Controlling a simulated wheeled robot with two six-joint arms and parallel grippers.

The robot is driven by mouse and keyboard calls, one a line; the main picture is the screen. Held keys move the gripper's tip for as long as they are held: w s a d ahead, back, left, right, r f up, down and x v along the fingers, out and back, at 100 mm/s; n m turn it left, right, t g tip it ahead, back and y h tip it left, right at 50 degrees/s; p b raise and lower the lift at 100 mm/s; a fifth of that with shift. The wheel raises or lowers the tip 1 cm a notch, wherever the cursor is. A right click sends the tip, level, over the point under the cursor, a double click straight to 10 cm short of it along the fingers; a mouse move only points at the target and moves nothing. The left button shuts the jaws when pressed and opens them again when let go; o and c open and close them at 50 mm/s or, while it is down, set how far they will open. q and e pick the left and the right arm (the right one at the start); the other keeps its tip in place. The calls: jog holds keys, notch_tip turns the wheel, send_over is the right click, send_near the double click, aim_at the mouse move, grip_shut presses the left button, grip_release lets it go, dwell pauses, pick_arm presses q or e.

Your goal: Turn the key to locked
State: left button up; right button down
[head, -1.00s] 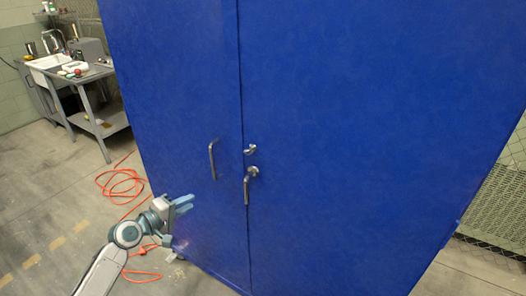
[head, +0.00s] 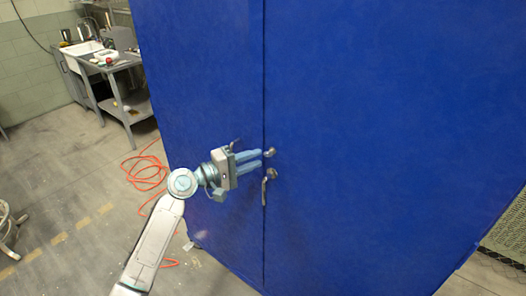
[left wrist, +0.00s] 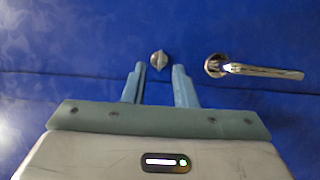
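The key (head: 270,152) is a small silver turn-piece on the blue cabinet (head: 390,110), just right of the door seam. In the left wrist view the key (left wrist: 158,59) shows between and just beyond the fingertips, its grip lying across the door seam's direction. My left gripper (head: 261,158) is open, with its fingertips close to the key. In the left wrist view its two blue fingers (left wrist: 160,68) stand apart, one on each side of the key. I cannot tell whether they touch it. My right gripper is not in view.
A silver lever handle (head: 266,188) sits just below the key; it also shows in the left wrist view (left wrist: 262,70). Another handle (head: 235,144) is partly hidden behind my left gripper. An orange cord (head: 145,170) and a grey workbench (head: 122,90) are at left.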

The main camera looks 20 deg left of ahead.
aim_at(268, 154)
pick_arm(q)
jog(key=shift+p+x, duration=0.5)
jog(key=shift+x, duration=1.3)
jog(key=shift+c, duration=0.3)
grip_shut()
